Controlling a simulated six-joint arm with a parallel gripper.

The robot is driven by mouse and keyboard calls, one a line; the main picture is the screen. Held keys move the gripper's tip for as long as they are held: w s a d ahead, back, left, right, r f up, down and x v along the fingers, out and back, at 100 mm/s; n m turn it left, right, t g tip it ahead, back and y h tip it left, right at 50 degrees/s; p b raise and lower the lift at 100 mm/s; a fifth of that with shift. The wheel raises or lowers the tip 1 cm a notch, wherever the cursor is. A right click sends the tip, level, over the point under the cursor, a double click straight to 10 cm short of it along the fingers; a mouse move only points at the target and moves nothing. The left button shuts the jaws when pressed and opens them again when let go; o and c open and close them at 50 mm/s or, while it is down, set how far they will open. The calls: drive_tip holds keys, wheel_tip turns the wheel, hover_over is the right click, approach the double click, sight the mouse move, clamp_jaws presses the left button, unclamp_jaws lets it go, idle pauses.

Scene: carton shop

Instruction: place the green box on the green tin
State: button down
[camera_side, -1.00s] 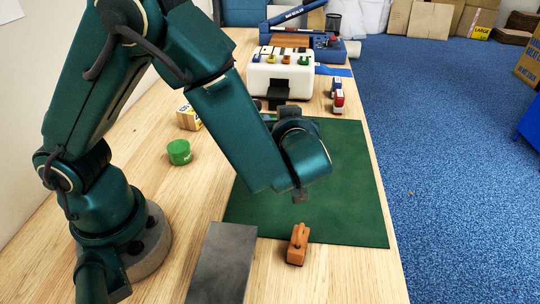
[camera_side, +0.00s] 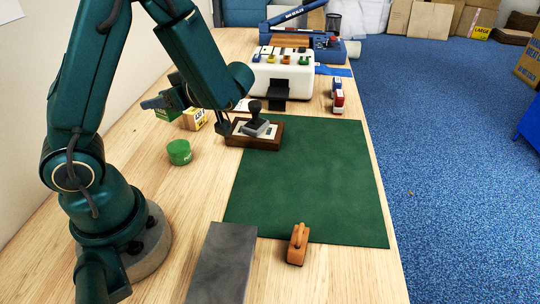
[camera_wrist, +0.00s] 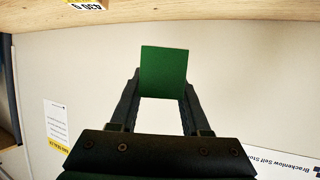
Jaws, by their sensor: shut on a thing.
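The green box (camera_wrist: 164,72) is between my gripper's two fingers in the wrist view, with its far end sticking out past the tips. In the side view my gripper (camera_side: 160,102) is at the left, behind the green tin, and part of the green box (camera_side: 168,115) shows beside the yellow carton. My gripper is shut on the box. The green tin (camera_side: 179,153) is a short round tin standing upright on the table, apart from the box and nearer the camera. The exact height of the box above the table is hard to tell.
A yellow-marked carton (camera_side: 195,119) stands close to the held box. A stamp on a wooden base (camera_side: 255,133) sits at the green mat's (camera_side: 310,180) back left. A grey slab (camera_side: 222,265) and an orange-brown clamp-like piece (camera_side: 298,244) lie in front. Bare table surrounds the tin.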

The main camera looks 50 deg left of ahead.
sight(172, 143)
drive_tip(key=shift+f, duration=3.9)
drive_tip(key=shift+c, duration=1.8)
unclamp_jaws()
drive_tip(key=shift+f, duration=0.15)
